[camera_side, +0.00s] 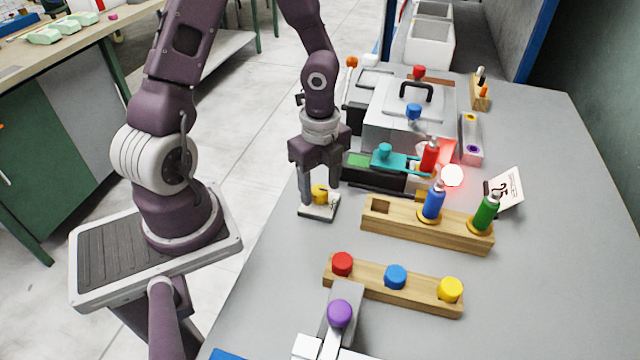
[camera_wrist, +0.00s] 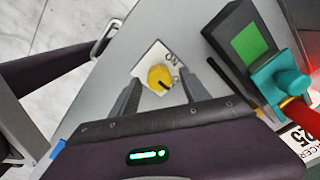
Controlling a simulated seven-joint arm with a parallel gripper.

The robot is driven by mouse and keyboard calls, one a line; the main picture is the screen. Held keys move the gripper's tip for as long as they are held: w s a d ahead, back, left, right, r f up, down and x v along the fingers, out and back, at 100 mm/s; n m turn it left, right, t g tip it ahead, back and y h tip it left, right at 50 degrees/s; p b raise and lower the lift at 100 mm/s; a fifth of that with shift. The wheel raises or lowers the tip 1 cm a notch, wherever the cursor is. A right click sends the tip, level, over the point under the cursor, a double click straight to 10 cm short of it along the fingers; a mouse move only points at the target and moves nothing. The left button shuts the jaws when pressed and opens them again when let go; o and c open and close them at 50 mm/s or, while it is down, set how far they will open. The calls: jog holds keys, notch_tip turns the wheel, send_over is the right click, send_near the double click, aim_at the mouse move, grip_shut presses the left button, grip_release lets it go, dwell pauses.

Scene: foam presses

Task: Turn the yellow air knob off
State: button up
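The yellow air knob (camera_side: 320,194) sits on a small white plate (camera_side: 318,212) near the table's left edge in the side view. In the wrist view the knob (camera_wrist: 158,76) carries a dark mark toward its lower right; "ON" is printed at its upper right, and a second label beside it is partly hidden by a finger. My gripper (camera_side: 318,186) points down over the knob. In the wrist view its fingers (camera_wrist: 157,88) are apart, one on each side of the knob, with gaps visible. I cannot tell whether the fingertips reach down to the knob's height.
A press (camera_side: 408,110) with a teal-handled part (camera_side: 395,160) stands close to the right of my gripper. A wooden holder (camera_side: 385,222) with blue and green bottles stands nearer the camera. A wooden bar (camera_side: 372,285) has red, blue and yellow buttons. A red light (camera_side: 452,175) glows.

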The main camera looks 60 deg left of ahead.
aim_at(319, 189)
notch_tip(319, 189, up, 6)
jog(key=shift+s+r, duration=0.1)
jog(key=shift+r, duration=0.55)
jog(key=s+d+r+n+t, duration=0.2)
jog(key=s+r+n, duration=0.3)
jog(key=r+n, duration=0.3)
jog(key=s+d+r+n+t, duration=0.3)
jog(key=s+d+r+n, duration=0.1)
jog(key=s+r+n, duration=0.2)
jog(key=shift+d+r+n+t, duration=0.3)
jog(key=shift+d+r+n, duration=0.05)
jog(key=shift+r+n, duration=0.6)
